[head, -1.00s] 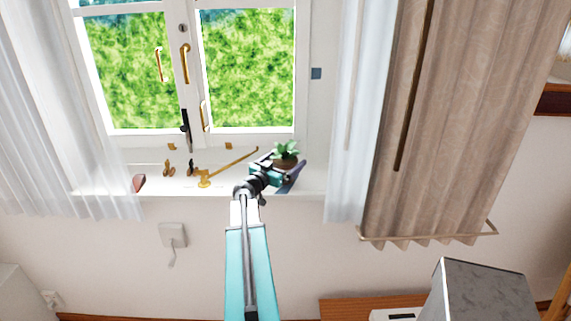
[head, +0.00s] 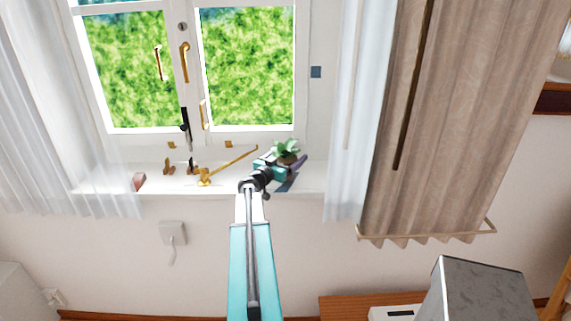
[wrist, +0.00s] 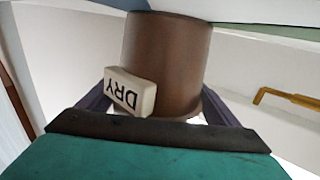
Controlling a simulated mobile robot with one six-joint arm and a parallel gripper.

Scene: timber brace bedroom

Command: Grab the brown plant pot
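The brown plant pot (wrist: 170,55) fills the upper middle of the wrist view. In the head view its green plant (head: 287,147) shows on the windowsill, and the pot is mostly hidden by my gripper (head: 282,166). My gripper's two dark purple fingers, in the wrist view (wrist: 155,98), stand apart on either side of the pot. Light shows between the pot's lower right edge and the right finger. A pale block lettered DRY (wrist: 130,92) sits tilted between the pot and my palm, overlapping the pot's lower left.
The closed window rises behind. A sheer curtain (head: 350,120) and beige curtain (head: 440,130) hang right of the plant.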

